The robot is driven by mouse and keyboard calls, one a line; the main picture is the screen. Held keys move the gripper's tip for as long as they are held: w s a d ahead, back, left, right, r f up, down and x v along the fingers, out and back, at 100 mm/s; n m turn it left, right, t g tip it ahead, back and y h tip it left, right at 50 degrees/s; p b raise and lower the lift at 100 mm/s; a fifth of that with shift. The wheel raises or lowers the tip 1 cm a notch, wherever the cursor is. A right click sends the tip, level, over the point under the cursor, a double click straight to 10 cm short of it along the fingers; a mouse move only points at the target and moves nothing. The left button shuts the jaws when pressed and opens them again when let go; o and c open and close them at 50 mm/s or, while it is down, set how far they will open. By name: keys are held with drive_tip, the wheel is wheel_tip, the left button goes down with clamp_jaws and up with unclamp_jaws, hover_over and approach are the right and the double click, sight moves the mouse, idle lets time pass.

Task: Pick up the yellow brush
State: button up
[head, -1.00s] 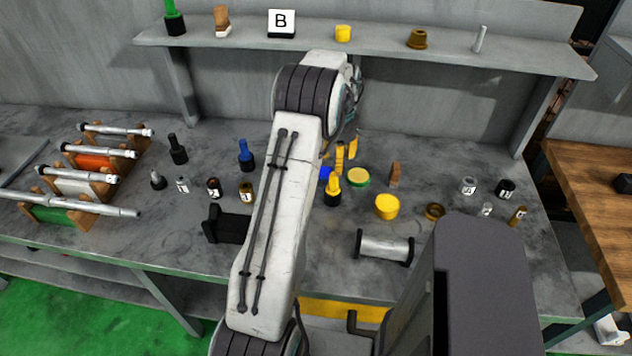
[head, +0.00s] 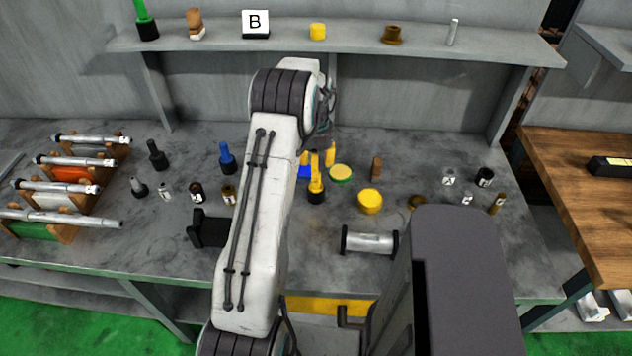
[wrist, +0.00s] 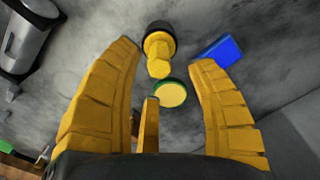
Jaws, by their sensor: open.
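The yellow brush (head: 316,190) stands on the bench with its black base down and its yellow handle up. In the wrist view the brush (wrist: 158,50) lies beyond my fingers, near the top centre, its handle pointing toward me. My gripper (head: 318,157) has yellow fingers and is open, above and just behind the brush in the head view. In the wrist view the open gripper (wrist: 166,56) has its left and right fingers spread on both sides of the handle, and nothing is held. A shorter yellow piece shows between them lower down.
A blue block (wrist: 220,50) is close by the right finger. A green-rimmed yellow disc (head: 341,173) lies right of the brush. A shelf (head: 360,42) spans the back above the bench.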

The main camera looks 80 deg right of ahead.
sight(316, 185)
drive_tip(key=shift+f+p, duration=0.45)
drive_tip(key=shift+f, duration=1.55)
drive_tip(key=shift+o, duration=0.2)
clamp_jaws()
